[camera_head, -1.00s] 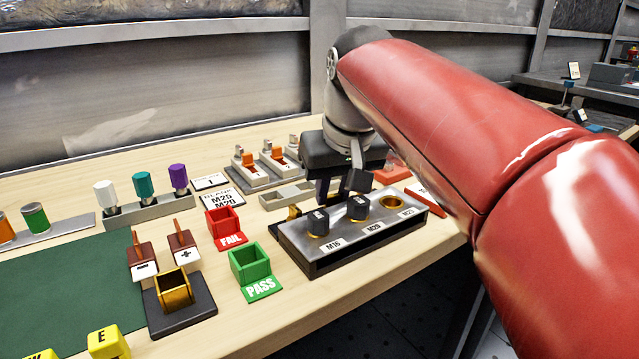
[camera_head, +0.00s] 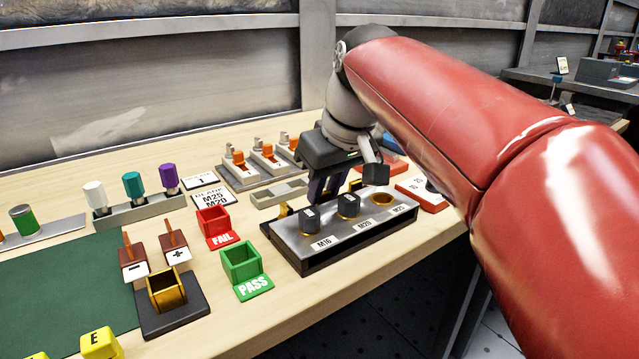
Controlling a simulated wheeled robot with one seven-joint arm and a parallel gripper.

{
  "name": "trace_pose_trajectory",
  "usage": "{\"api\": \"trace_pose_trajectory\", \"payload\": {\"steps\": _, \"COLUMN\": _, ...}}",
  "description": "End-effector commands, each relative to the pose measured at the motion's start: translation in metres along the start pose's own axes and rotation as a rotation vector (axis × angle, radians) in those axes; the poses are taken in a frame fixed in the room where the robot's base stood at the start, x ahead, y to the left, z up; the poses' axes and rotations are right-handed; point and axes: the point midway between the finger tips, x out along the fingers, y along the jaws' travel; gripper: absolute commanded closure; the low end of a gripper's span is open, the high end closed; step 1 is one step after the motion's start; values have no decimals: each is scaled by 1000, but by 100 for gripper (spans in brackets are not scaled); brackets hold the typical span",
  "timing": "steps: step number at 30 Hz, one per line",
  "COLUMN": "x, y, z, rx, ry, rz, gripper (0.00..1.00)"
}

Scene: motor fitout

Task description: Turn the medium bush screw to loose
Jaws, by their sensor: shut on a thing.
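A dark block with a metal top (camera_head: 300,240) holds the bushes, labelled M16, M20 and M25 along its front. Black knobs stand at M16 (camera_head: 310,219) and M20 (camera_head: 348,206). The M25 place shows an open brass ring (camera_head: 381,198). A small brass screw piece (camera_head: 285,210) shows at the back edge behind M16. My gripper (camera_head: 321,197) points down at the back edge behind the M20 knob, shut on what by its place is the medium bush screw. The screw itself is hidden by the fingers and knobs, so its turn position cannot be seen.
A red FAIL bin (camera_head: 213,222) and a green PASS bin (camera_head: 241,261) stand left of the block. A grey tray (camera_head: 280,193) and a rack with orange-topped parts (camera_head: 240,174) lie behind. The red-edged card (camera_head: 421,191) lies right. My red arm crosses the right side.

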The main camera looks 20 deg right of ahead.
Motion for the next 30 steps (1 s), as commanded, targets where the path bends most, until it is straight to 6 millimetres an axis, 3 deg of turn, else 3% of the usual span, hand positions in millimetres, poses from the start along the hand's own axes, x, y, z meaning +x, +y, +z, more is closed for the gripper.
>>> {"api": "trace_pose_trajectory", "payload": {"steps": 1, "x": 0, "y": 0, "z": 0, "rx": -2, "ry": 0, "rz": 0, "gripper": 99}}
{"api": "trace_pose_trajectory", "payload": {"steps": 2, "x": 0, "y": 0, "z": 0, "rx": -1, "ry": 0, "rz": 0, "gripper": 72}}
{"api": "trace_pose_trajectory", "payload": {"steps": 6, "x": 0, "y": 0, "z": 0, "rx": -1, "ry": 0, "rz": 0, "gripper": 55}}
{"api": "trace_pose_trajectory", "payload": {"steps": 17, "x": -6, "y": 0, "z": 0, "rx": 0, "ry": 1, "rz": 1, "gripper": 55}}
{"api": "trace_pose_trajectory", "payload": {"steps": 30, "x": -71, "y": 0, "z": 0, "rx": 0, "ry": 1, "rz": 1, "gripper": 55}}
